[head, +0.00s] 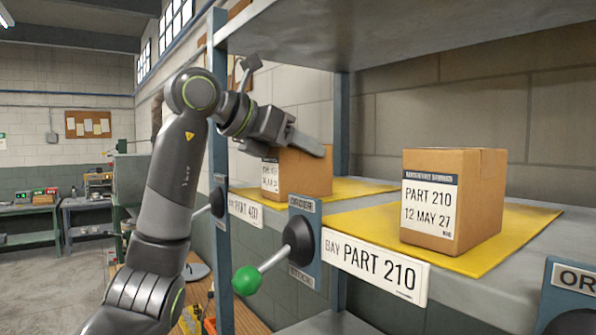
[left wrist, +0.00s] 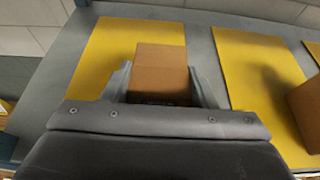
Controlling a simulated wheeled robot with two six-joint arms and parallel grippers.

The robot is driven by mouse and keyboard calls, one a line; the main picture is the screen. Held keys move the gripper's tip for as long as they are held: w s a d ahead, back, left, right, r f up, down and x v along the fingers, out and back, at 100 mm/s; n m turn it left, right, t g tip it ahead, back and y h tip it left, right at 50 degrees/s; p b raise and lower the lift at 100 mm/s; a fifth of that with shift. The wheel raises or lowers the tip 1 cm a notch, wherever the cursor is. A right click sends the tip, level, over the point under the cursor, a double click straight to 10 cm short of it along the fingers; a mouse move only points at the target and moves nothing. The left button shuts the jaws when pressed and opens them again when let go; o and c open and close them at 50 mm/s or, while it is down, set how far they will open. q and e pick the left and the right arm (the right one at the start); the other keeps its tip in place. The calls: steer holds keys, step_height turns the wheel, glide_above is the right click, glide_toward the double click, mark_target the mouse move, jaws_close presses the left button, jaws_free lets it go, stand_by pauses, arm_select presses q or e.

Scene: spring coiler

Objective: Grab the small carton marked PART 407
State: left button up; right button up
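A small brown carton (head: 305,172) stands on a yellow mat in the farther bay of the shelf. My left gripper covers the top of its white label, so its part number is hard to read. The tag on the shelf edge below it (head: 245,209) seems to read PART 407, partly hidden. In the left wrist view the carton (left wrist: 160,65) is between the two fingers. My left gripper (left wrist: 160,78) is open around it, one finger close along each side, with narrow gaps. It also shows in the head view (head: 308,146). My right gripper is not in view.
A similar carton marked PART 210 (head: 453,198) stands on the nearer yellow mat (head: 525,222). A lever with a green knob (head: 247,281) sticks out from the shelf front. A shelf board (head: 400,35) is overhead, and a blue post (head: 217,120) stands beside my left arm.

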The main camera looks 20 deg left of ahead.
arm_select(q)
steer(key=c, duration=0.5)
steer(key=shift+r, duration=0.1)
steer(key=shift+c, duration=0.7)
